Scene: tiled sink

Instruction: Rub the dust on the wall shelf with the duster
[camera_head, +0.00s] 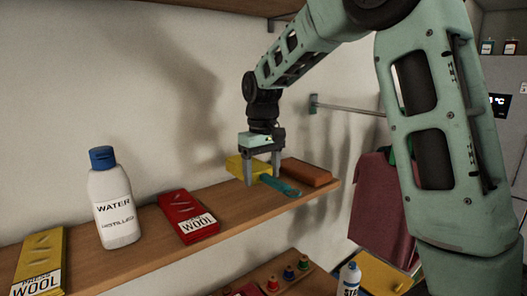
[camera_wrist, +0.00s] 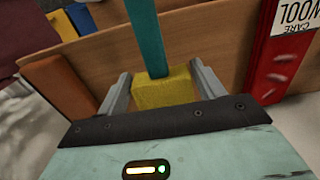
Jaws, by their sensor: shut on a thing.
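The duster has a yellow block-like head (camera_head: 234,166) and a teal handle (camera_head: 281,187). It is at the right part of the wooden wall shelf (camera_head: 150,222). My gripper (camera_head: 262,180) points down over the shelf and is shut on the duster. In the wrist view the yellow head (camera_wrist: 165,91) sits between the two fingers, and the teal handle (camera_wrist: 146,38) runs away from it across the shelf (camera_wrist: 205,42). I cannot tell whether the duster touches the shelf. I cannot make out any dust.
A brown-orange block (camera_head: 307,172) lies at the shelf's right end, close to the duster. Another shelf (camera_head: 225,5) is above.

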